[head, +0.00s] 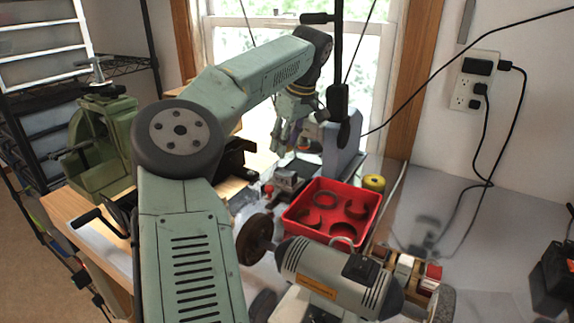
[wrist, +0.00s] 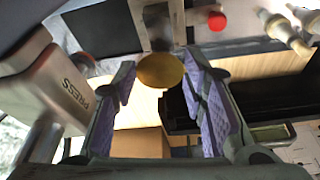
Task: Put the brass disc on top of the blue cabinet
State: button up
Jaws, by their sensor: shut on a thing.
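The brass disc (wrist: 160,70) shows in the wrist view as a flat, gold-coloured oval between the tips of my two purple-padded fingers. My gripper (wrist: 159,68) is shut on it, with a wide gap between the pads nearer the palm. In the head view my gripper (head: 290,140) hangs over the far part of the bench, in front of the window. I cannot make out the disc there. I cannot pick out a blue cabinet for certain in either view.
A grey press body (wrist: 45,80) stands close to the left finger in the wrist view. In the head view, a red tray (head: 296,238) of ring-shaped parts, a yellow roll (head: 374,183) and a grey bench grinder (head: 335,280) crowd the bench. The right side is clearer.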

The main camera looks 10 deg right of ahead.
aim_at(284, 174)
jog(key=shift+f+p, duration=0.45)
jog(key=shift+f, duration=2.65)
jog(key=o, duration=1)
jog(key=shift+o, duration=0.2)
jog(key=shift+f, duration=0.15)
